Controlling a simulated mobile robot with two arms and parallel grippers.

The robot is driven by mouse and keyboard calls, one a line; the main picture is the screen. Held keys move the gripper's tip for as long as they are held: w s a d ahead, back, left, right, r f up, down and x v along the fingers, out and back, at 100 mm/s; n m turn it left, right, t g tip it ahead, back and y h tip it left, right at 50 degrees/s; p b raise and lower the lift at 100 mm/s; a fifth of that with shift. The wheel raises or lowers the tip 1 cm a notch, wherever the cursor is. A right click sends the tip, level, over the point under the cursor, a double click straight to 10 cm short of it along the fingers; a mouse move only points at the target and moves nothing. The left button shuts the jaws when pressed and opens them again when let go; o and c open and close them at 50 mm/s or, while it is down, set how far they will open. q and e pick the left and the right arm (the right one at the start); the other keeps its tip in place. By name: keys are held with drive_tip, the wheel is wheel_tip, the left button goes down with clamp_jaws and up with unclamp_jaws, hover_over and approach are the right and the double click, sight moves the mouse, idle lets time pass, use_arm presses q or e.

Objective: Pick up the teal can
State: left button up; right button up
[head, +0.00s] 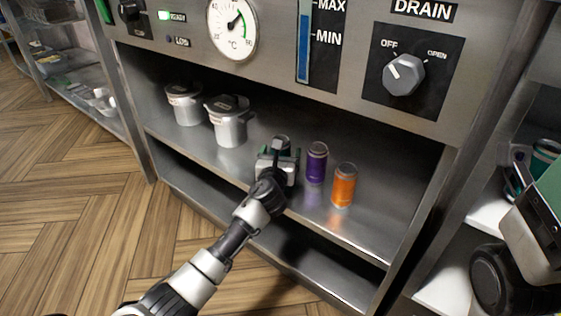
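My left gripper (278,160) reaches in from the lower left over the steel shelf, just left of a purple can (316,163). Its own wrist hides most of the space between its fingers. A can-like top (281,143) shows just beyond it, with dark teal-green bits beside the fingers. I cannot tell whether this is the teal can or whether the fingers touch it. A teal, can-like item (546,155) also shows at the far right edge, partly cut off. My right arm is partly visible at the right edge; its fingertips are not clearly visible.
An orange can (344,186) stands upright in front and right of the purple can. Two lidded metal pots (229,121) stand to the left on the shelf (190,141). The control panel with the drain knob (404,75) overhangs the shelf. Wooden floor (80,210) is clear at left.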

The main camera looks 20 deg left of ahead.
use_arm(q)
drive_tip(key=shift+c, duration=0.2)
drive_tip(key=c, duration=1)
drive_tip(key=shift+r, duration=0.1)
drive_tip(key=shift+c, duration=0.7)
